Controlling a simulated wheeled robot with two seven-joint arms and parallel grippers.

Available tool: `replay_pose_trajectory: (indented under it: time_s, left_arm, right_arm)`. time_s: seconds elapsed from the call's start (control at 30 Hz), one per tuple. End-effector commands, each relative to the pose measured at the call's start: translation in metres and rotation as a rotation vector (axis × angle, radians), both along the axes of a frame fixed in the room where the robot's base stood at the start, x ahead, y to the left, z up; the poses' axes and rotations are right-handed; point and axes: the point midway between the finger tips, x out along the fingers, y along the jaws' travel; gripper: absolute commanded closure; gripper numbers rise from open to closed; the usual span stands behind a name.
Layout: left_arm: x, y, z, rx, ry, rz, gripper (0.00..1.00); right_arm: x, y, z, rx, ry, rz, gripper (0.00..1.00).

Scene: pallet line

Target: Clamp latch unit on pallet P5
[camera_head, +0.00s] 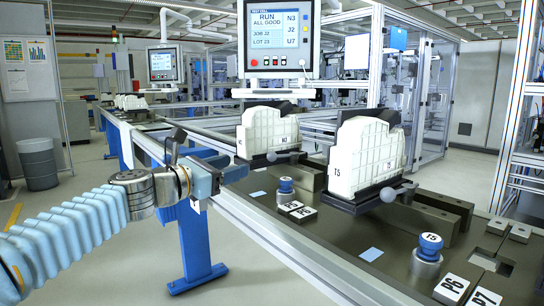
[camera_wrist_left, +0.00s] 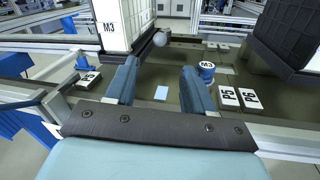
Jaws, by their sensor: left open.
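My left gripper (camera_head: 218,180) is open and empty, beside the line's near rail. In the wrist view its two blue fingers (camera_wrist_left: 159,74) are spread apart, with the dark pallet surface beyond them. A white unit marked M3 (camera_wrist_left: 112,22) stands upright at upper left there. A lever with a grey ball (camera_wrist_left: 160,39) sticks out at its base, apart from the fingers. In the head view the farther white unit (camera_head: 268,132) has a similar ball lever (camera_head: 271,157). My right gripper is not in view.
A nearer white unit marked T5 (camera_head: 368,158) stands in a black holder with a ball lever (camera_head: 388,195). Blue knobs stand by the units, one marked T5 (camera_head: 429,245), another M3 (camera_wrist_left: 207,69). The near aluminium rail (camera_head: 270,235) edges the line. A monitor (camera_head: 280,38) hangs above.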

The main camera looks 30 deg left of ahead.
Motion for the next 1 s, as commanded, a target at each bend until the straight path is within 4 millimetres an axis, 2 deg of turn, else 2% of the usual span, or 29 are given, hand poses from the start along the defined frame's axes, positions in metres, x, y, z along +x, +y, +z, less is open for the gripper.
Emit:
replay_pose_trajectory:
  time_s: [0.3, 0.5, 0.7, 0.93, 0.97, 1.0]
  left_arm:
    - [0.073, -0.016, -0.002, 0.006, 0.005, -0.001, 0.47]
    - [0.105, -0.021, -0.002, 0.007, 0.004, 0.001, 0.47]
    - [0.118, -0.024, -0.002, 0.007, 0.003, 0.002, 0.47]
    - [0.118, -0.024, -0.002, 0.007, 0.003, 0.002, 0.47]
    - [0.118, -0.024, -0.002, 0.007, 0.003, 0.002, 0.48]
    - [0.118, -0.024, -0.002, 0.007, 0.003, 0.002, 0.54]
  right_arm:
    - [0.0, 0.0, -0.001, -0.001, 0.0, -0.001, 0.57]
    - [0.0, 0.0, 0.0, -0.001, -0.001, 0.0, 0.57]
    - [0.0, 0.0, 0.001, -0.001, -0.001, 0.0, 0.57]
    - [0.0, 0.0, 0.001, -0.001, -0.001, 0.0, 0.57]
    - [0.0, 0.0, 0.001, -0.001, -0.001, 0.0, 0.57]
    - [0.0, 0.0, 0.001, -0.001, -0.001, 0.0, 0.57]
